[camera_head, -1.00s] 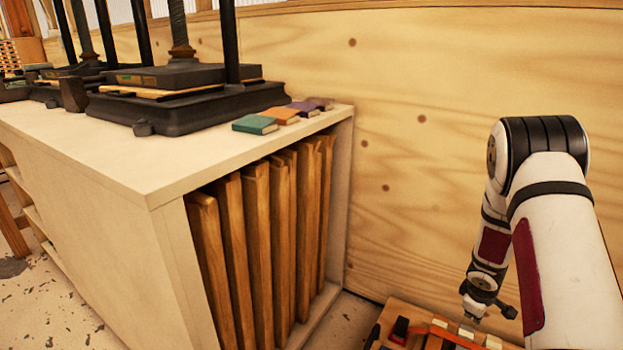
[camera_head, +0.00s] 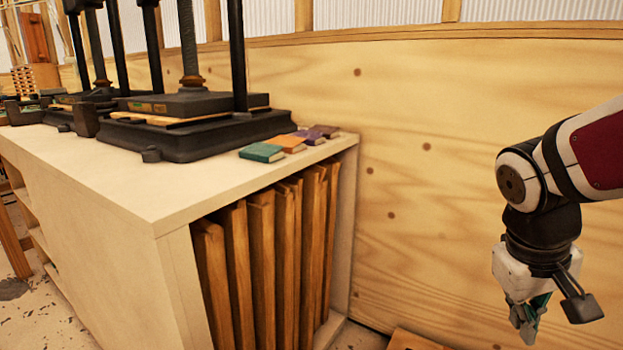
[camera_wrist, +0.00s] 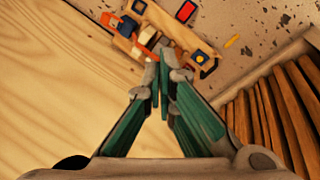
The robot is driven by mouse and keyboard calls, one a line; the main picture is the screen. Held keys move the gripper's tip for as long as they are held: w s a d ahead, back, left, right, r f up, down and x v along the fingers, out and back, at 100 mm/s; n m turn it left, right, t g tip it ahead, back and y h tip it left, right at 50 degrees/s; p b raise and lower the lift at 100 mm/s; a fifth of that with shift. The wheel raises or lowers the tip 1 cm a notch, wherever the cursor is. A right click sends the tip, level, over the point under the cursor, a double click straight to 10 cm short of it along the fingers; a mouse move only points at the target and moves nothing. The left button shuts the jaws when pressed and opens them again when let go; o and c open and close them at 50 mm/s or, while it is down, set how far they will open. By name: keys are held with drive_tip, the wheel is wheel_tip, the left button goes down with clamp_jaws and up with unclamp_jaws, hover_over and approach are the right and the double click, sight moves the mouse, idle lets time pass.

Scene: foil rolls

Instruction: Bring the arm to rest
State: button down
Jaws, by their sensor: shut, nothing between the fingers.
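My gripper (camera_head: 527,318) is at the right of the head view, pointing down, in front of the plywood wall. In the wrist view my gripper (camera_wrist: 157,85) shows its green-lined fingers drawn together at the tips, with nothing between them. The arm comes in from the right edge of the head view and bends down at the wrist. The gripper hangs free and touches nothing that I can see.
A pale cabinet (camera_head: 110,195) with upright wooden boards (camera_head: 262,265) stands at left, carrying black presses (camera_head: 185,130) and small books (camera_head: 262,152). The plywood wall (camera_head: 430,200) is behind. Below the gripper, a wooden tray (camera_wrist: 185,38) with coloured items lies near the floor.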

drive_tip(key=s+a+r+y, duration=0.1)
drive_tip(key=s+a+y, duration=0.1)
drive_tip(key=s+a, duration=0.6)
drive_tip(key=s+a+r+y, duration=0.1)
drive_tip(key=s+a, duration=0.3)
drive_tip(key=s, duration=0.7)
wheel_tip(320, 180, up, 35)
drive_tip(key=d+t+p, duration=0.1)
drive_tip(key=t+p, duration=0.2)
drive_tip(key=p, duration=3)
drive_tip(key=shift+w+p, duration=0.2)
drive_tip(key=shift+p, duration=0.2)
drive_tip(key=shift+r, duration=0.1)
